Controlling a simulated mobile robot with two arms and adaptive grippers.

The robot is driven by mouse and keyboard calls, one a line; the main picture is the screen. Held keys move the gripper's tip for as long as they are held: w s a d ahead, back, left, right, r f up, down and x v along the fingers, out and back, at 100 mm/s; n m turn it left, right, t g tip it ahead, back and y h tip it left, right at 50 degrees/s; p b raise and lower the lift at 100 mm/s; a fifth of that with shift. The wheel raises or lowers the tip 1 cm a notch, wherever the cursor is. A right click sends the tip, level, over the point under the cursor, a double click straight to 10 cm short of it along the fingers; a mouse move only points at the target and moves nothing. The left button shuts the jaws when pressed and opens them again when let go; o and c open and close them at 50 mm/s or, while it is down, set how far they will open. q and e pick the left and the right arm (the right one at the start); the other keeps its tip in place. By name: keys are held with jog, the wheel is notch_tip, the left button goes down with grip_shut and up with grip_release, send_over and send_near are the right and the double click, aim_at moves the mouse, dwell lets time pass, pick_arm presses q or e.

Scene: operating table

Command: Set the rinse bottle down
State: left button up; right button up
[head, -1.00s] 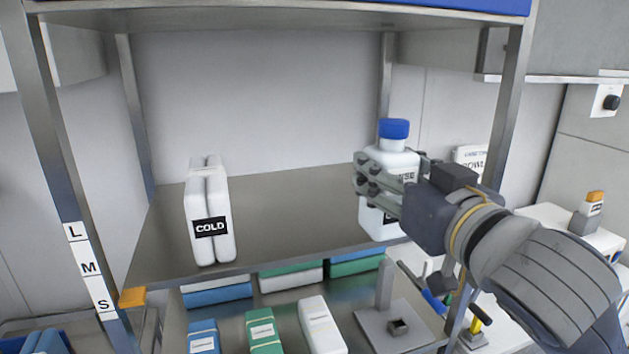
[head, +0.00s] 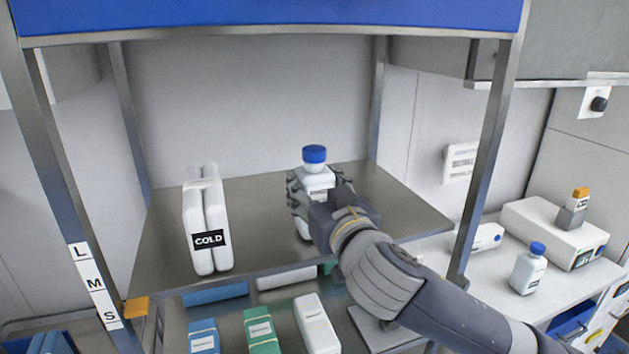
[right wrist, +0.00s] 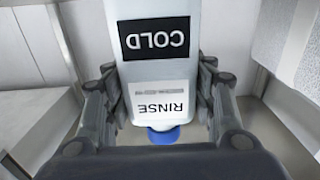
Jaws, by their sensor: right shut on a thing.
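The rinse bottle (head: 314,155) is white with a blue cap and stands upright in my right gripper (head: 304,195). In the right wrist view the bottle (right wrist: 160,75) appears inverted, with a black COLD label and a white RINSE label between the fingers (right wrist: 162,95). The gripper is shut on the bottle's body. They are over the middle of the grey upper shelf (head: 262,240), to the right of a white COLD pack pair (head: 207,220). The gripper hides most of the bottle's lower part, so I cannot tell whether its base touches the shelf. My left gripper is not in view.
Shelf posts stand at left (head: 75,200) and right (head: 488,150). Green (head: 262,332) and white (head: 317,328) packs lie on the lower shelf. Another blue-capped bottle (head: 529,270) stands on the right counter beside a white device (head: 555,230). The upper shelf's right part is bare.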

jog(key=shift+a, duration=0.1)
jog(key=shift+f, duration=0.1)
jog(key=o, duration=1.5)
jog(key=shift+s, duration=0.1)
